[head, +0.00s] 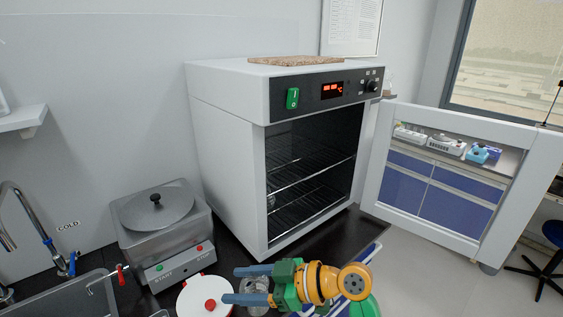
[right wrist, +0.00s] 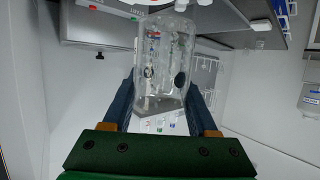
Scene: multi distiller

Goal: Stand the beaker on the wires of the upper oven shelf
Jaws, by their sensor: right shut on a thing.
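The clear glass beaker (head: 256,285) is between the blue fingers of my right gripper (head: 237,284), low in front of the oven. In the right wrist view the see-through beaker (right wrist: 165,55) stands out beyond the fingers (right wrist: 163,100), which are shut on it. The white oven (head: 225,155) has its door (head: 376,190) swung open to the right. Inside, the upper wire shelf (head: 310,168) lies above the lower wire shelf (head: 305,205). The gripper and beaker are outside the oven, below the level of the shelves in the picture. My left gripper is not in view.
A grey lidded bath (head: 155,208) stands left of the oven. A white round item with a red knob (head: 204,298) is close left of the gripper. A sink and tap (head: 35,225) are at far left. The oven's open front is clear.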

